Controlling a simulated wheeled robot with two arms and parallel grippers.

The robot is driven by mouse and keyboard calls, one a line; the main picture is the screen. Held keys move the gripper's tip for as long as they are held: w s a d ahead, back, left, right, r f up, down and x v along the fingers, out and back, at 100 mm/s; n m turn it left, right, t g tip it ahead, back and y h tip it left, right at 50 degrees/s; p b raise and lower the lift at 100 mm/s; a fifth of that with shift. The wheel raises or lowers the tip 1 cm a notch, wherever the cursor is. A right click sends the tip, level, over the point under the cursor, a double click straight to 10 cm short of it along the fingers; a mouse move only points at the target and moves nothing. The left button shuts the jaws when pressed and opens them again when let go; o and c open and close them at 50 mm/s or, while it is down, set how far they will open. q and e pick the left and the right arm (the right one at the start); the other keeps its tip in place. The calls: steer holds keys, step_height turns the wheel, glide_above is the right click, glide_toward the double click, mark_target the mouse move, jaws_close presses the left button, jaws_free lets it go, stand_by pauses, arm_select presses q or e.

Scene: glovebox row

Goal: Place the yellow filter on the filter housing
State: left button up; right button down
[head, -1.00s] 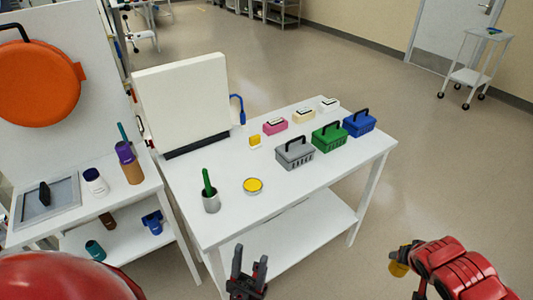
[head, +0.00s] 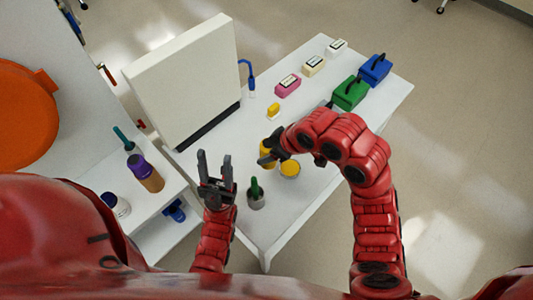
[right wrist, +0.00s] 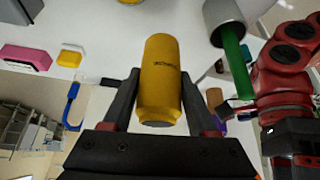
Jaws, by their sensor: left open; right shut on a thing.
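My right gripper (head: 268,151) is shut on the yellow filter (right wrist: 160,75), a yellow cylinder with dark lettering. In the head view the filter (head: 266,160) is partly hidden by the gripper, over the white table. A low round piece with a yellow top and pale rim (head: 290,168), apparently the filter housing, stands on the table just right of the filter. The filter looks apart from it, but the height gap cannot be told. My left gripper (head: 214,158) is open and empty, fingers pointing up in the picture, left of the grey cup.
A grey cup with a green-handled tool (head: 256,198) stands near the table's front corner. A small yellow block (head: 273,110), a pink box (head: 288,85), a green toolbox (head: 350,93) and a blue toolbox (head: 375,69) stand further back. A white panel (head: 185,80) rises at left.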

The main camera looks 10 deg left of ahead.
mark_target(272, 168)
steer(key=f, duration=0.2)
steer(key=s+f+p, duration=0.1)
steer(key=f, duration=0.1)
steer(key=shift+a+f, duration=0.15)
steer(key=shift+a, duration=0.05)
steer(key=f, duration=0.2)
steer(key=f+p, duration=0.1)
steer(key=f, duration=0.1)
steer(key=shift+w+d+f, duration=0.1)
steer(key=shift+w+f, duration=0.1)
steer(key=shift+f, duration=0.15)
steer(key=shift+f, duration=0.1)
steer(key=c, duration=0.6)
jaws_free()
steer(key=shift+f, duration=0.1)
steer(key=o, duration=0.4)
